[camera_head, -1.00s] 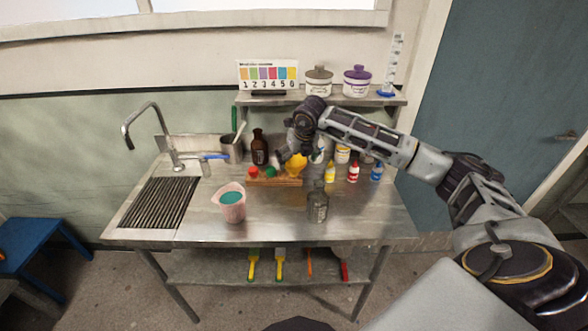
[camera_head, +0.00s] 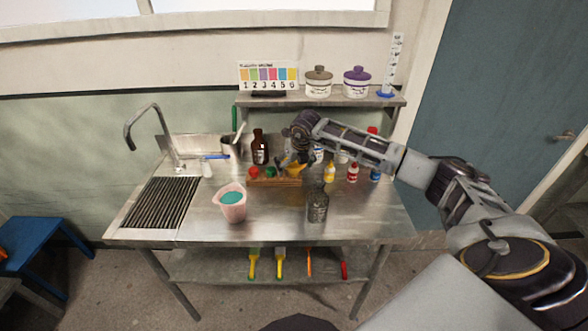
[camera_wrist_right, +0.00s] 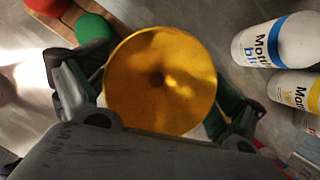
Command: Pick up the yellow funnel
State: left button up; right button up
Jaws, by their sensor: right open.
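The yellow funnel (camera_wrist_right: 160,82) fills the middle of the right wrist view, its round mouth facing the camera. In the head view the funnel (camera_head: 295,168) is small and partly hidden by my right gripper, at the right end of a wooden board. My right gripper (camera_head: 284,166) is open. In the wrist view its fingers (camera_wrist_right: 158,92) lie on either side of the funnel, one left and one right. I cannot tell whether they touch it. My left gripper is not in view.
A wooden board (camera_head: 262,181) holds red and green caps. A shelf (camera_head: 320,98) runs above.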

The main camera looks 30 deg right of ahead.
jog(key=shift+c, duration=0.4)
jog(key=c, duration=0.7)
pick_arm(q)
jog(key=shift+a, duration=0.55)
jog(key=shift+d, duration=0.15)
pick_arm(e)
jog(key=shift+r, duration=0.8)
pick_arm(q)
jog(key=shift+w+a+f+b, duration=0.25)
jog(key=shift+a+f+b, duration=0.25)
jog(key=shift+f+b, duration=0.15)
pick_arm(e)
jog(key=shift+r, duration=4.2)
